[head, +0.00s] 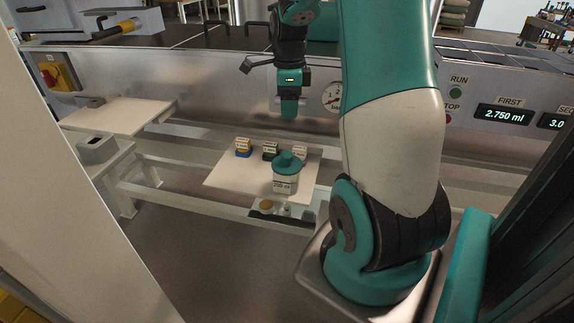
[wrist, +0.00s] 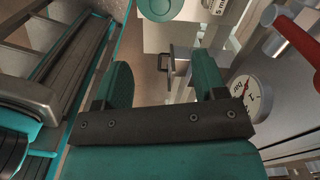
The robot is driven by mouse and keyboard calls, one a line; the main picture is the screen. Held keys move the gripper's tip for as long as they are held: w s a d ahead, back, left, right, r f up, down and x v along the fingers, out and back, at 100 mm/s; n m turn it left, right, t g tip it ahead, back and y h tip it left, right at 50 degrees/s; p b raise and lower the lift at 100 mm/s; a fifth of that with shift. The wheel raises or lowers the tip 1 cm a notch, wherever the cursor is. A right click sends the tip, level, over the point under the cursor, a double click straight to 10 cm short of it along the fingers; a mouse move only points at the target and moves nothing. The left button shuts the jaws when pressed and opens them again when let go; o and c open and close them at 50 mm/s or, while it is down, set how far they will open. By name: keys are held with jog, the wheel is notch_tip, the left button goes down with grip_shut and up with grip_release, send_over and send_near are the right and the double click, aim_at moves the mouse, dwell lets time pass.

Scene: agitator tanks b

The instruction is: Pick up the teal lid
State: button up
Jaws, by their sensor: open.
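The teal lid (head: 288,161) sits on top of a pale jar (head: 285,183) with a label, which stands upright on a white board. In the wrist view, a round teal top that looks like this lid (wrist: 158,8) is partly cut off at the upper edge. My gripper (head: 289,112) hangs above and behind the jar in the head view, well apart from it. Its two teal fingers are spread in the wrist view, with nothing held between them (wrist: 163,80).
A dark tray (head: 272,211) lies in front. A steel panel with a gauge (head: 332,96) rises behind. A side table (head: 115,115) stands at left.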

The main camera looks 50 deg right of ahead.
send_near(287, 154)
jog(key=f, duration=0.5)
jog(key=shift+s+f, duration=0.1)
jog(key=shift+s, duration=0.15)
jog(key=shift+w+f+p, duration=0.15)
jog(key=shift+f+p, duration=0.1)
jog(key=shift+f, duration=1.1)
jog(key=shift+w+f+p, duration=0.1)
jog(key=shift+f+p, duration=0.1)
jog(key=shift+f, duration=1.1)
jog(key=c, duration=1)
